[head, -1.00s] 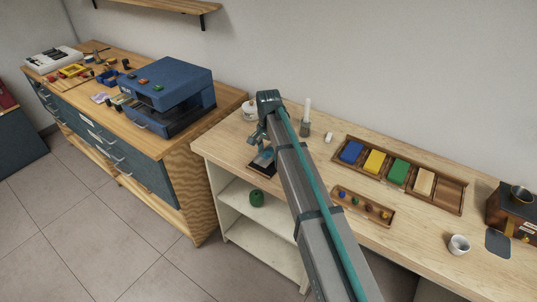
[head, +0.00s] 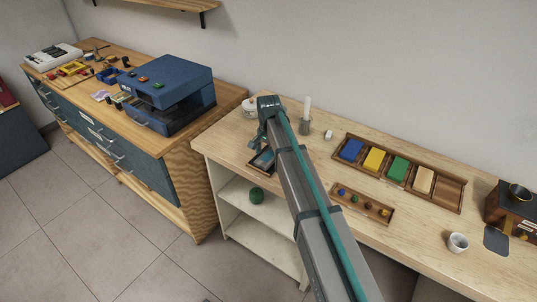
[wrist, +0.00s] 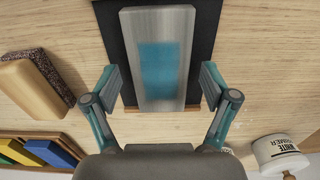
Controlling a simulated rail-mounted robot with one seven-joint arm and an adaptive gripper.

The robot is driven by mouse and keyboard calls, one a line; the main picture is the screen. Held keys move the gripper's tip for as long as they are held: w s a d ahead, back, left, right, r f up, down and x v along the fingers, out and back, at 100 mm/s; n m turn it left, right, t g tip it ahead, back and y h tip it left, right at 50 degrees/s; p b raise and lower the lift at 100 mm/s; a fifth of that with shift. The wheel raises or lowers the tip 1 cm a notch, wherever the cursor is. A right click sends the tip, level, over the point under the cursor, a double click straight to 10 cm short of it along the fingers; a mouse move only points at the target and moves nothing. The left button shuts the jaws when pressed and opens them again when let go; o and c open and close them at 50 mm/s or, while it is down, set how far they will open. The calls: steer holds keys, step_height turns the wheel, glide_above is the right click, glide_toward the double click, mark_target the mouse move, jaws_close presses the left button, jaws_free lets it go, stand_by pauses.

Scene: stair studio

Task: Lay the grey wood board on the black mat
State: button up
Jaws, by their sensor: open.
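The grey board (wrist: 160,106), with a blue rectangle in its middle, is in the centre of the wrist view. It overlaps the black mat (wrist: 204,25), which shows on both sides of it. A thin brown edge shows at the board's near end. My gripper (wrist: 160,85) is open, one finger on each side of the board, with a gap on both sides. I cannot tell for sure whether the board lies fully flat. In the head view my gripper (head: 264,140) is low over the table's left end, and partly hides the board and mat.
A sanding-type block (wrist: 35,85) lies left of the mat in the wrist view, and a white labelled pot (wrist: 280,152) stands right. A tray of coloured blocks (head: 345,139), a smaller tray (head: 336,202), a candle (head: 307,110) and a white cup (head: 458,243) share the table.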

mark_target(268, 156)
step_height(268, 156, up, 12)
steer(key=b, duration=0.3)
steer(key=shift+r, duration=0.15)
stand_by(0.4)
